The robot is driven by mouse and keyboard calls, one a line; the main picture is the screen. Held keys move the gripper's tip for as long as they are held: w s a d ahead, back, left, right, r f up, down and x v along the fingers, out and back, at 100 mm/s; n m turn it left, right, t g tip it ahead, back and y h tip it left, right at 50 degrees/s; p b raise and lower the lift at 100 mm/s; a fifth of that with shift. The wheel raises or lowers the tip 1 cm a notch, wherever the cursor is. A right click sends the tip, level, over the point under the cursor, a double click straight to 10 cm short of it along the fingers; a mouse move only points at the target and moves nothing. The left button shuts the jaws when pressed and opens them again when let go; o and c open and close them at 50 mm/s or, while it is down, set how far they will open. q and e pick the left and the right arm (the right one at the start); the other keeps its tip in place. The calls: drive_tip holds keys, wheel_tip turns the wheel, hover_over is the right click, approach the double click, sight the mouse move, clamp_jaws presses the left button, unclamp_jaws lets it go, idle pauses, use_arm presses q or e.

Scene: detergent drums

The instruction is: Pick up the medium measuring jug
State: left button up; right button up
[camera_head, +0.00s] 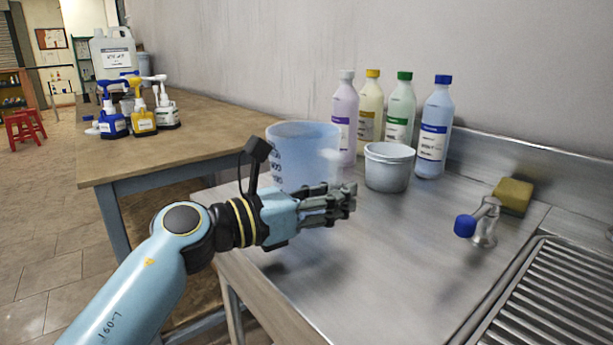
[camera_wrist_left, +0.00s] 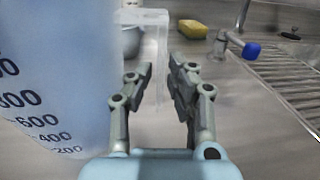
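A large bluish translucent measuring jug (camera_head: 300,150) stands on the steel counter, behind my left gripper in the head view. In the left wrist view the jug (camera_wrist_left: 50,85), with printed numbers, fills the left side, beside my fingers. A smaller clear container (camera_wrist_left: 154,50), perhaps another jug, shows beyond and between my fingertips; in the head view it is faint and mostly hidden. I cannot tell by name which one is the medium jug. My left gripper (camera_head: 350,196), also in the left wrist view (camera_wrist_left: 158,72), has its fingers apart, with no clear grip on anything. My right gripper is not in view.
A white tub (camera_head: 389,168) and several capped bottles (camera_head: 400,108) stand along the wall. A yellow sponge (camera_head: 513,195), a blue-knobbed tap (camera_head: 485,222) and a ridged drainer (camera_head: 550,300) are at right. The counter's front middle is clear. A wooden table (camera_head: 185,130) holds pump bottles.

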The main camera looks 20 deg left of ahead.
use_arm(q)
drive_tip(key=shift+c, duration=0.2)
clamp_jaws()
drive_tip(key=shift+r, duration=0.1)
